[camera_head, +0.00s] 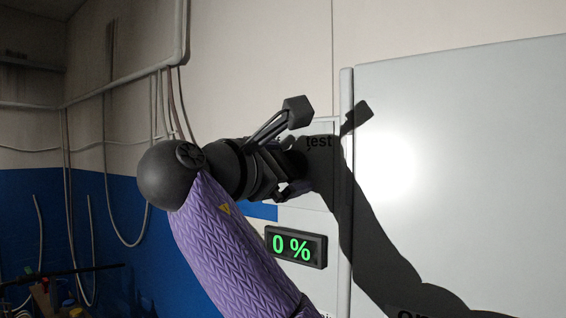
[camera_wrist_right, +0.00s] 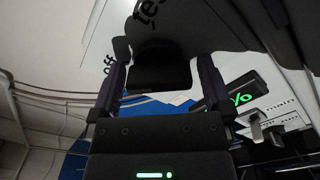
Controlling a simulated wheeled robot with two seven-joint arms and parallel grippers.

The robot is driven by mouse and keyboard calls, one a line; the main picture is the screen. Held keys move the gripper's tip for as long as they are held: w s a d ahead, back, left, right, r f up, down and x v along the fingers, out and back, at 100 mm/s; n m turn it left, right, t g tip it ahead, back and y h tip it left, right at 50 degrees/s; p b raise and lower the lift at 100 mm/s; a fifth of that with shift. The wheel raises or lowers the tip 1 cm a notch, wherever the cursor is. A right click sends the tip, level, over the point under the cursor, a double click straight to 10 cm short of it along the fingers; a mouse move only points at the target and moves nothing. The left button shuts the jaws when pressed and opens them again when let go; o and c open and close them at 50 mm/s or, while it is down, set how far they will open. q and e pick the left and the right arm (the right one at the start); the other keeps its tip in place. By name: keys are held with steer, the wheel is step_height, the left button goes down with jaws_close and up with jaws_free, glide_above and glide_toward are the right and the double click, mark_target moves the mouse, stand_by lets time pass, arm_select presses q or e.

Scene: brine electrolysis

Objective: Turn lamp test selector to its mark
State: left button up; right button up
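The lamp test selector is a dark knob (camera_wrist_right: 160,72) on the light panel, in the shadow of my arm. The word "test" is printed by it in the head view, and "test" and "off" show in the right wrist view. My right gripper (camera_head: 287,172) is at the panel just below "test". In the right wrist view its two fingers stand on either side of the knob, with a visible gap at the right finger. The knob's pointer and mark cannot be made out. My left gripper is not in view.
A dark display (camera_head: 296,247) reading "0 %" in green is on the panel below my gripper. A large pale panel (camera_head: 480,150) stands to the right behind a vertical edge. Pipes and cables (camera_head: 155,105) run along the blue and white wall at left.

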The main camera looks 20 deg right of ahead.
steer(key=shift+w, duration=0.2)
steer(key=c, duration=1)
steer(key=shift+m, duration=0.3)
steer(key=m+b, duration=0.1)
steer(key=m, duration=0.2)
steer(key=shift+m, duration=0.3)
steer(key=m, duration=0.4)
steer(key=shift+m, duration=0.3)
steer(key=m, duration=0.4)
steer(key=shift+m, duration=2.5)
steer(key=shift+f, duration=0.1)
